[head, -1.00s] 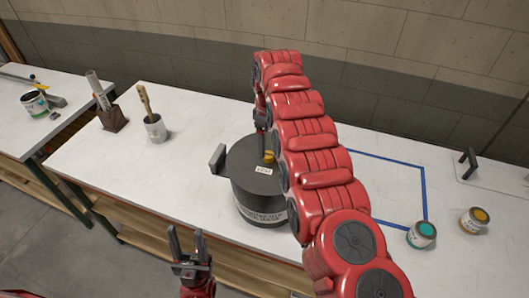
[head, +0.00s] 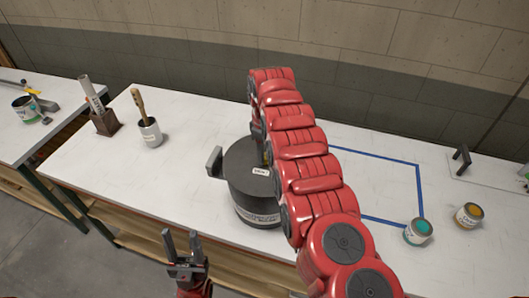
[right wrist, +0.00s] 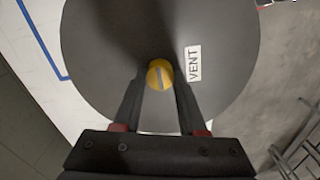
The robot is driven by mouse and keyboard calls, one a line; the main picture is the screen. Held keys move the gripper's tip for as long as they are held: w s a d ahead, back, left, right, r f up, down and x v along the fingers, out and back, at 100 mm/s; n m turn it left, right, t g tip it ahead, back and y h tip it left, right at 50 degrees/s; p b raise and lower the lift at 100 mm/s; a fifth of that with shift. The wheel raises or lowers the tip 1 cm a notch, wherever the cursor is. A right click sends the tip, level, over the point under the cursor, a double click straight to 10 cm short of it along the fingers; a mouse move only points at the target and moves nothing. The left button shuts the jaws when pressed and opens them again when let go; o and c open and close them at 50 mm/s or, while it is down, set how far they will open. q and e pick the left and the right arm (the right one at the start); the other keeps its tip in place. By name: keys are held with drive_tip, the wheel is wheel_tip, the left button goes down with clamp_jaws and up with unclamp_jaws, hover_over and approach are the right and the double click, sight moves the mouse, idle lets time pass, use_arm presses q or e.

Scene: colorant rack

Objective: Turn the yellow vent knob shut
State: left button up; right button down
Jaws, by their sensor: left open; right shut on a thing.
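The yellow vent knob (right wrist: 160,74) sits on the lid of the dark grey round drum (head: 238,158), near a white VENT label (right wrist: 194,64). A pale line crosses the knob's top, running nearly up and down in the right wrist view. My right gripper (right wrist: 161,80) is shut on the knob, one finger on each side. In the head view my right arm covers most of the knob and hides the right fingertips. My left gripper (head: 182,243) is open and empty, in front of the table edge, to the lower left of the drum.
The drum has a side handle (head: 214,162) at its left. A brush in a can (head: 150,133) and a brown holder (head: 105,123) stand further left. Blue tape (head: 418,190) marks an area to the right, with a teal-topped can (head: 417,232) and a yellow-topped can (head: 469,215) nearby.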

drive_tip(key=shift+f+m+b, duration=0.2)
drive_tip(key=shift+m+b, duration=0.1)
drive_tip(key=shift+b, duration=0.45)
drive_tip(key=m+b, duration=0.2)
drive_tip(key=b, duration=0.2)
drive_tip(key=shift+f+m, duration=0.1)
drive_tip(key=shift+m, duration=0.3)
drive_tip(key=shift+w+r+m+b, duration=0.1)
drive_tip(key=shift+r+m+b, duration=0.1)
drive_tip(key=shift+m+b, duration=0.6)
drive_tip(key=shift+r+m, duration=0.1)
drive_tip(key=shift+m, duration=0.9)
drive_tip(key=m, duration=0.3)
drive_tip(key=shift+m, duration=0.3)
drive_tip(key=m, duration=0.3)
drive_tip(key=shift+m, duration=0.3)
drive_tip(key=shift+r+m, duration=0.1)
drive_tip(key=shift+m, duration=1.8)
